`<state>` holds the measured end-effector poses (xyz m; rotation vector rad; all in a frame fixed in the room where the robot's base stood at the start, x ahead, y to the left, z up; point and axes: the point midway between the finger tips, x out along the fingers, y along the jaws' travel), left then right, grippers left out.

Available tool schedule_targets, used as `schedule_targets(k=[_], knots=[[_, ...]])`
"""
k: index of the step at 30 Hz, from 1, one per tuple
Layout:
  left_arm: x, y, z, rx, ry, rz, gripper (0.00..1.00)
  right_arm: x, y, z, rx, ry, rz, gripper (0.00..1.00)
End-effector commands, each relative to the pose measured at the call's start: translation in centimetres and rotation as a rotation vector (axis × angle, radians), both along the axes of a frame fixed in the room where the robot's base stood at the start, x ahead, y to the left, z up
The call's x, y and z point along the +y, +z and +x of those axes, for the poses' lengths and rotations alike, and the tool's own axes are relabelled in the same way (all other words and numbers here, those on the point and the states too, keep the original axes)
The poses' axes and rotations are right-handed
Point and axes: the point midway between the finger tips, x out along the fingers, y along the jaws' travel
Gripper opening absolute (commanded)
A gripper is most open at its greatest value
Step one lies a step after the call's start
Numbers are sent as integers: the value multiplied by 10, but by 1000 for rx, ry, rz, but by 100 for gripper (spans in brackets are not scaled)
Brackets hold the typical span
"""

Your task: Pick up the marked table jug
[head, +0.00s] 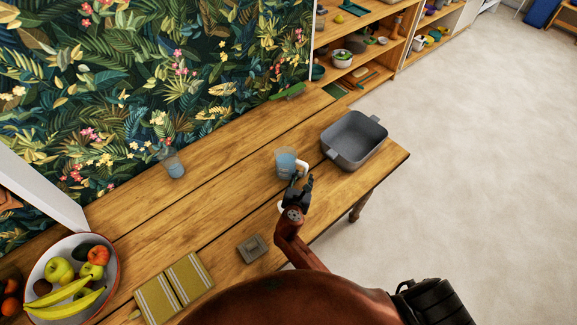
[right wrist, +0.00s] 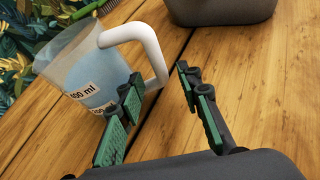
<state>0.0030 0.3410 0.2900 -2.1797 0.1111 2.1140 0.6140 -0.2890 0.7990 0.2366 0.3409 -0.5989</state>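The marked jug (head: 286,162) is a translucent bluish measuring jug with a white handle. It stands upright on the wooden table. In the right wrist view the jug (right wrist: 85,70) shows a printed "400 ml" label, and its handle faces my gripper. My right gripper (head: 299,182) is close to the handle side of the jug. In the right wrist view my right gripper (right wrist: 159,76) is open, and the handle's lower part appears between or just beyond the fingertips. I cannot tell whether they touch. My left gripper is not in view.
A grey baking dish (head: 354,140) stands just right of the jug. A small glass bottle (head: 172,162) is further left, near the wall. A fruit bowl (head: 72,277), striped cloths (head: 172,290) and a small grey dish (head: 252,248) lie nearer. Bare table lies left of the jug.

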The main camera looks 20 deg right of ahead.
Motion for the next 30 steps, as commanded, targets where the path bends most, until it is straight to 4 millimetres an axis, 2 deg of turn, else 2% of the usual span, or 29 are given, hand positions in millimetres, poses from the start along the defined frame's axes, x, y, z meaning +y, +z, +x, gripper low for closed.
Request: schedule_targets(k=[1,6,14,28,30], knots=[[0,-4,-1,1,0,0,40,-5,-7,5,1,-2,-2,32],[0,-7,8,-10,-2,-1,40,-14,-12,18,1,-2,0,32],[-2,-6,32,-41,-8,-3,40,-16,-12,20,0,-4,1,32],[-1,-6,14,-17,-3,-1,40,-17,-12,19,1,-5,0,0],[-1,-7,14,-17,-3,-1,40,-17,-12,19,1,-5,0,0]])
